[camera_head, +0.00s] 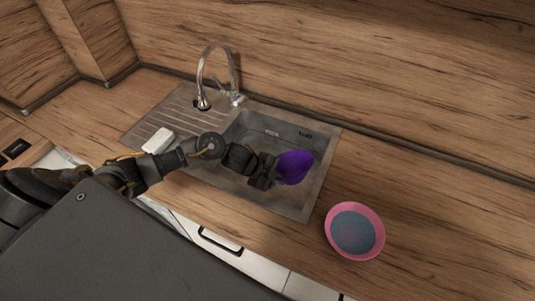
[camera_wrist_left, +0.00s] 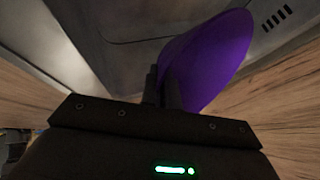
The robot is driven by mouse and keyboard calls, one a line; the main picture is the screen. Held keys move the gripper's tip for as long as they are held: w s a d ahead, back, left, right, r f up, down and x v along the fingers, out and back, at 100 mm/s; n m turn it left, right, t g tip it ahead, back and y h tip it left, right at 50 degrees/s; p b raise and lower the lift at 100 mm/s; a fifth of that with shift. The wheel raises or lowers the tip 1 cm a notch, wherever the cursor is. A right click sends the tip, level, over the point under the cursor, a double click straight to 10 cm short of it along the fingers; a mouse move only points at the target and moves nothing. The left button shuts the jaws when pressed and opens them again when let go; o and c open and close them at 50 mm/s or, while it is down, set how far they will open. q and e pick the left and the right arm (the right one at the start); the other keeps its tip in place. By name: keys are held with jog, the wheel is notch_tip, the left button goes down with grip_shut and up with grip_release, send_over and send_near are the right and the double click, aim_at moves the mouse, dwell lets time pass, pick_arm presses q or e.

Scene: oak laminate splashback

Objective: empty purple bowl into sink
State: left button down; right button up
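The purple bowl (camera_head: 296,166) is over the right part of the sink (camera_head: 318,180), strongly tilted. My left gripper (camera_head: 273,172) is shut on its edge, and the bowl's purple surface fills the upper middle of the left wrist view (camera_wrist_left: 208,55). In that view the dark fingers (camera_wrist_left: 164,88) are close together at the bowl's wall. The inside of the bowl is not clearly visible, so I cannot tell whether anything is in it. My right gripper is not in view.
A pink bowl (camera_head: 372,250) with blue-grey contents stands on the counter right of the sink. A curved metal faucet (camera_head: 216,75) rises behind the sink. A white block (camera_head: 158,140) lies on the drainboard (camera_head: 165,118). The counter to the right is otherwise clear.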

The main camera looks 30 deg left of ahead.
aim_at(288, 180)
pick_arm(q)
jog(key=d+r+y+p, duration=0.1)
jog(key=r+p, duration=0.1)
jog(key=s+d+r+m+t+y+p, duration=0.1)
jog(key=d+y+p, duration=0.1)
jog(key=shift+d+r+p, duration=0.3)
jog(key=shift+r+p, duration=0.05)
jog(key=shift+p, duration=0.05)
jog(key=shift+s+d+f+b, duration=0.15)
jog(key=shift+d+f+b, duration=0.1)
jog(key=shift+f+b, duration=0.35)
jog(key=shift+d+m+t+y+b, duration=0.3)
jog(key=shift+d+m+y+b, duration=0.15)
jog(key=shift+y, duration=0.25)
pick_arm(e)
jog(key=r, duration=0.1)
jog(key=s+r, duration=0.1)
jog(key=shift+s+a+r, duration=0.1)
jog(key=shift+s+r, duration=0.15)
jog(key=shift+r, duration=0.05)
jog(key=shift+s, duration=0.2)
pick_arm(q)
jog(key=shift+s+a, duration=0.1)
jog(key=shift+s, duration=0.05)
